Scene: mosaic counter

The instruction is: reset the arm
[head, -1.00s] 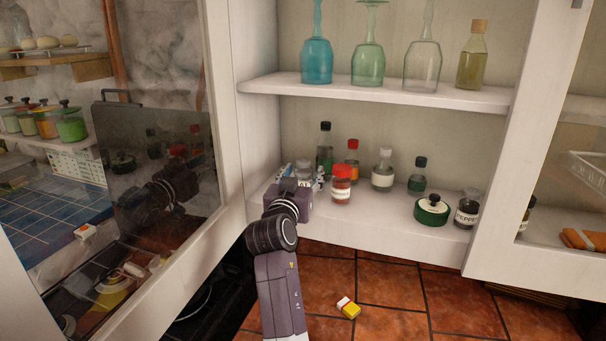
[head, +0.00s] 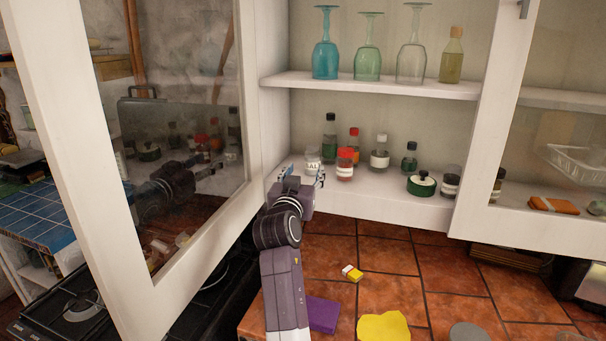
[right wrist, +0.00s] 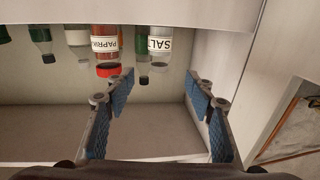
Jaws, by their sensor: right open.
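My right gripper (head: 303,178) reaches up from the bottom of the head view to the front edge of the cabinet's lower shelf. In the right wrist view its two blue-padded fingers (right wrist: 160,100) are wide apart with nothing between them. The salt jar (head: 313,160) stands on the shelf just behind the gripper; in the right wrist view it appears upside down (right wrist: 159,42), beyond the fingers. The red-capped paprika jar (head: 345,165) stands beside it, to the right in the head view, and also shows in the right wrist view (right wrist: 105,42). My left gripper is not in view.
An open glass cabinet door (head: 180,265) stands left of my right arm. Several bottles and a green lidded pot (head: 421,185) share the lower shelf. Glasses (head: 368,60) stand above. A yellow-and-white box (head: 352,273) lies on the tiled counter (head: 395,255) below.

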